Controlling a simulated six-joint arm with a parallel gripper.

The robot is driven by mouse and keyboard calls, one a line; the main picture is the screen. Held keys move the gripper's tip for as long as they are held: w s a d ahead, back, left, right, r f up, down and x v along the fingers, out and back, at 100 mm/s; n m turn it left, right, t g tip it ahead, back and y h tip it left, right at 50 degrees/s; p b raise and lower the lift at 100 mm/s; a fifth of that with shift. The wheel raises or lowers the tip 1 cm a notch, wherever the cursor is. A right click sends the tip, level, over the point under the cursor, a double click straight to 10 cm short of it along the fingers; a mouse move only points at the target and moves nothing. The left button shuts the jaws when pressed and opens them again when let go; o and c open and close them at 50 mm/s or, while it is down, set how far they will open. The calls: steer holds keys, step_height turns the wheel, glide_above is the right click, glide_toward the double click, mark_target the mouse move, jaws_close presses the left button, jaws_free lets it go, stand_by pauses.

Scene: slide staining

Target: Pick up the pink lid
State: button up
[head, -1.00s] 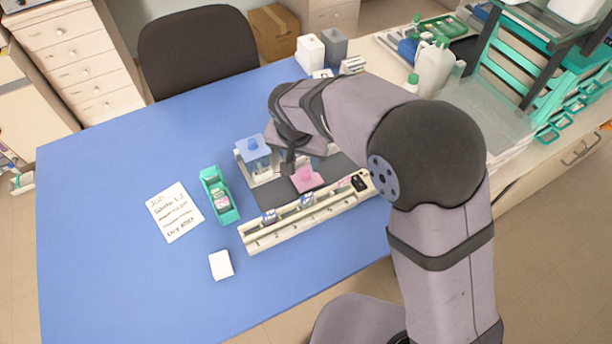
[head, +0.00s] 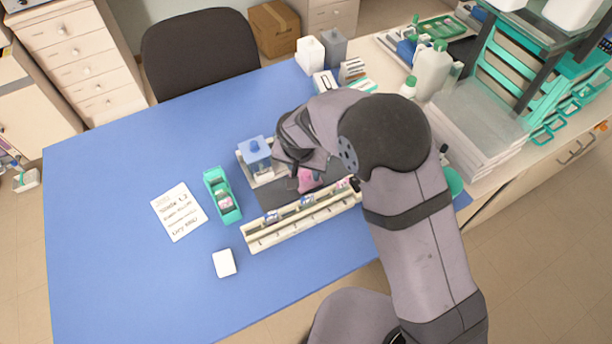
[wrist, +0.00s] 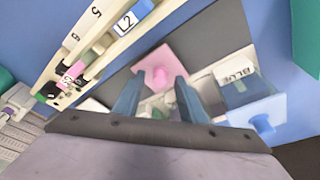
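The pink lid (head: 308,180) lies flat on the dark mat behind the slide rack, partly hidden by my gripper in the head view. In the wrist view the pink lid (wrist: 178,60) is square with a round knob (wrist: 158,77) on top. My gripper (wrist: 158,82) is open. Its two fingers stand apart, one on each side of the knob as seen from the wrist; whether they are level with it I cannot tell. My gripper (head: 298,187) is low over the lid in the head view.
A jar with a blue lid (head: 257,149) stands left of my gripper, labelled BLUE (wrist: 236,75) in the wrist view. The long cream slide rack (head: 300,221) lies in front. A green holder (head: 222,196), a note (head: 179,211) and a white block (head: 224,263) are further left.

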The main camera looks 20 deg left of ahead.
mark_target(305, 175)
jaws_close()
stand_by(0.3)
step_height(305, 175, up, 10)
steer(key=b, duration=0.3)
steer(key=w+a+r+p, duration=0.2)
steer(key=w+a+p, duration=0.5)
steer(key=p, duration=0.1)
steer(key=shift+w+a, duration=0.15)
steer(key=shift+w, duration=0.05)
stand_by(0.3)
